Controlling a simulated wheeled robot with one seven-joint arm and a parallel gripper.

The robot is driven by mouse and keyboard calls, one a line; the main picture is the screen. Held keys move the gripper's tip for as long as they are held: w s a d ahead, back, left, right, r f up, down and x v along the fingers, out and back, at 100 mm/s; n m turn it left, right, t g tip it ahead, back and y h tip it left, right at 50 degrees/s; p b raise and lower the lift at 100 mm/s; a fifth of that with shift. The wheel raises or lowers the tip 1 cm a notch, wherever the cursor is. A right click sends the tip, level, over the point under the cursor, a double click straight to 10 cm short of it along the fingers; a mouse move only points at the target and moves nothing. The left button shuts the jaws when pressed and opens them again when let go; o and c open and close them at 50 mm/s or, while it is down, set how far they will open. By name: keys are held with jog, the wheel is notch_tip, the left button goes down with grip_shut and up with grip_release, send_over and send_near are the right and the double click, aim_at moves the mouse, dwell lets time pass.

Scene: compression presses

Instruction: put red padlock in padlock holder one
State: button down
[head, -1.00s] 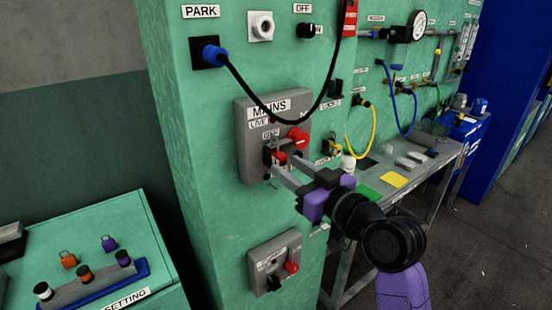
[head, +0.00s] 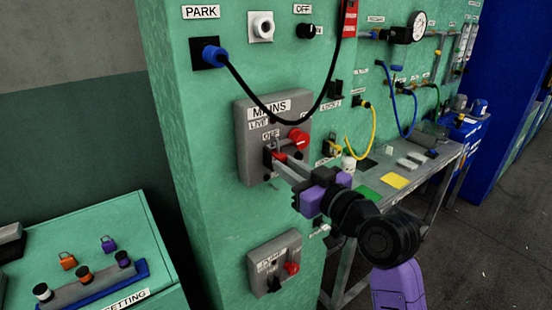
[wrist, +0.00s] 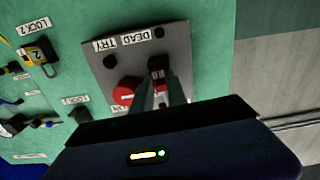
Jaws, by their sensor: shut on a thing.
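The red padlock (head: 280,157) shows as a small red patch at my fingertips, low on the grey MAINS box (head: 246,130). My gripper (head: 276,162) is shut on it, and the fingers hide most of it. In the wrist view my fingers (wrist: 160,92) reach the dark fitting (wrist: 157,65) on the box, beside the round red knob. I cannot tell whether the padlock still hangs on the box.
A red knob (head: 298,138) sticks out close to my fingers. A black cable (head: 268,107) loops in front of the panel above the box. A yellow padlock (wrist: 37,54) hangs at LOCK 2. A smaller grey switch box (head: 262,262) is below. The bench (head: 440,160) is at right.

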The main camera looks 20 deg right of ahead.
jog(key=shift+v, duration=1.9)
jog(key=shift+v, duration=1.95)
jog(key=shift+r, duration=0.1)
dwell(0.6)
